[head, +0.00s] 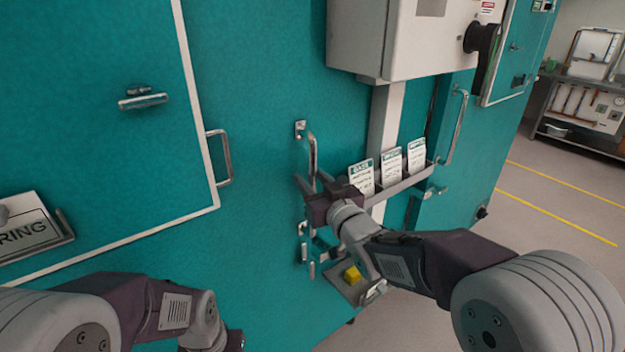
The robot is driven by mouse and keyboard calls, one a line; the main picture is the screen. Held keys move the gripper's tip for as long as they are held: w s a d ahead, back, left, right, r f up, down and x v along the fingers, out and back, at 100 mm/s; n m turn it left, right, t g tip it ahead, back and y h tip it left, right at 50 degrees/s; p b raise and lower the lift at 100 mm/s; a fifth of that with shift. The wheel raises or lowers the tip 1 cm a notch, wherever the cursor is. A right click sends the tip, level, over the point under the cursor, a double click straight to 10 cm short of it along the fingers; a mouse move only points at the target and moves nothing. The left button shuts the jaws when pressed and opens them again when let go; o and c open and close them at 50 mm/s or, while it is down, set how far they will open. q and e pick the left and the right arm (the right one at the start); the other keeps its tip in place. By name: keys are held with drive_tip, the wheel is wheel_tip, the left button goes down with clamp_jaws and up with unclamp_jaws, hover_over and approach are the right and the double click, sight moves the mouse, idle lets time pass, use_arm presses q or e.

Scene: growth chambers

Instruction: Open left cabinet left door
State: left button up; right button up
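A teal cabinet front (265,75) fills the left and middle of the head view. A vertical metal bar handle (312,152) stands off it near the middle. My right gripper (314,181) is at the lower part of this handle. Its fingers look spread, with the bar seemingly between them; I cannot tell whether they touch it. The lower end of the handle is partly hidden by the gripper. The door looks closed. My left gripper (235,341) is only partly visible at the bottom edge, its fingers out of sight, away from the handle.
A white-outlined panel with a side handle (225,158) is on the left. A white control box (400,40) juts out at the top. A rack with three cards (391,168) is right of my gripper. A yellow item (352,274) sits below. Floor is clear at right.

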clamp_jaws()
idle(1.4)
